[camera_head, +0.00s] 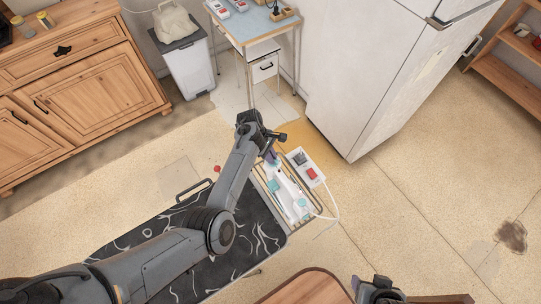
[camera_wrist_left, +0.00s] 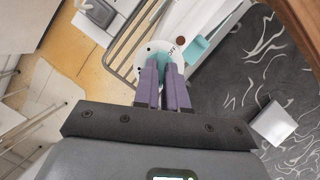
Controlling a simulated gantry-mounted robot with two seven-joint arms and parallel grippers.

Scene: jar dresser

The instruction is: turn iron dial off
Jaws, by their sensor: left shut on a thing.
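The white iron (camera_head: 289,194) with teal parts lies on the wire rack at the end of the black patterned ironing board (camera_head: 180,262). The left wrist view shows its white round dial plate (camera_wrist_left: 149,48), marked OFF with dots around it, and a teal knob (camera_wrist_left: 163,58) in the middle. My left gripper (camera_head: 270,152) is over the iron's far end. In the left wrist view its purple fingers (camera_wrist_left: 166,72) are shut on the teal knob and hide part of it. My right gripper (camera_head: 378,291) is at the bottom edge, away from the iron; its fingers are unclear.
A white box with a red switch (camera_head: 311,173) stands beside the rack, with a white cable looping nearby. A fridge (camera_head: 350,70), a small table, a bin (camera_head: 190,68) and a wooden dresser (camera_head: 85,90) stand behind.

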